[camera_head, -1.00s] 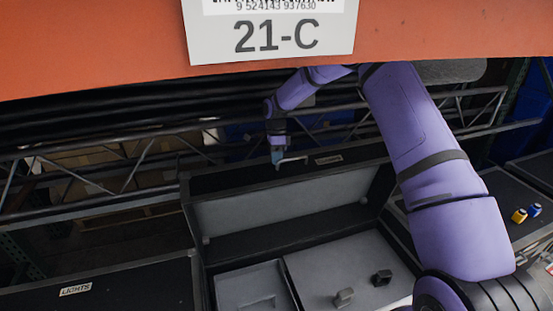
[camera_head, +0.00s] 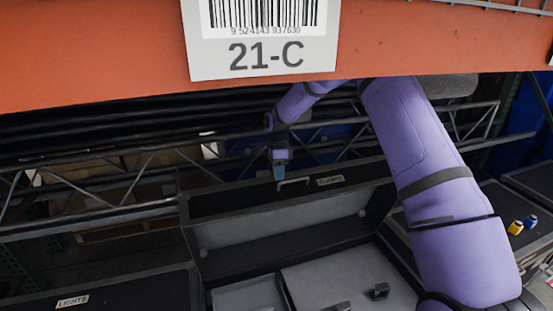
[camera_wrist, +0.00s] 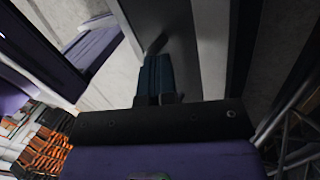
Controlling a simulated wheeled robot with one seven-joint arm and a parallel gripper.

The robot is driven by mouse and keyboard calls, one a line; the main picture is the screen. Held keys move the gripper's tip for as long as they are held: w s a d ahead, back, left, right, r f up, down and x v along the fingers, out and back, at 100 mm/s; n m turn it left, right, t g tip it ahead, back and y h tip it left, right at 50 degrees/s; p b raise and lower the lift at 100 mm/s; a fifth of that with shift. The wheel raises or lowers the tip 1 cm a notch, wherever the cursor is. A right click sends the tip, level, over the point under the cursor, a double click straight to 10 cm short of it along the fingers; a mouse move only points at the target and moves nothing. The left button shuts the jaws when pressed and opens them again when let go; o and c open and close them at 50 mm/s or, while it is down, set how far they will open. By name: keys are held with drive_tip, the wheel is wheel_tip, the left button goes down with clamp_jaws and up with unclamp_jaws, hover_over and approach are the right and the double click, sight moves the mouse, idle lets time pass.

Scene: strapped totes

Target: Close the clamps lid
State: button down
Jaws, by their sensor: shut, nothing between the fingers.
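An open black case with a grey inside stands at lower centre in the head view. Its lid (camera_head: 230,203) is raised at the back, its pale inner face (camera_head: 270,222) towards me. A metal handle (camera_head: 293,183) and a small label (camera_head: 330,181), too small to read, are on the lid's dark upper panel. My gripper (camera_head: 279,176) is shut and empty, pointing down beside the handle's left end; I cannot tell if it touches. In the wrist view the closed fingers (camera_wrist: 158,75) are against or near a grey surface.
Two small dark pieces, one of them here (camera_head: 379,291), sit on the case's grey insert. A case labelled LIGHTS (camera_head: 120,292) is at lower left. A yellow and a blue object (camera_head: 523,225) lie on a case at right. An orange beam (camera_head: 100,70) crosses above; a truss (camera_head: 120,185) runs behind.

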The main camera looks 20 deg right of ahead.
drive_tip(key=v, duration=0.2)
drive_tip(key=shift+r, duration=0.3)
drive_tip(key=w+d, duration=0.2)
drive_tip(key=w, duration=0.9)
drive_tip(key=shift+w+d, duration=0.35)
drive_tip(key=shift+d, duration=0.05)
drive_tip(key=shift+f, duration=0.2)
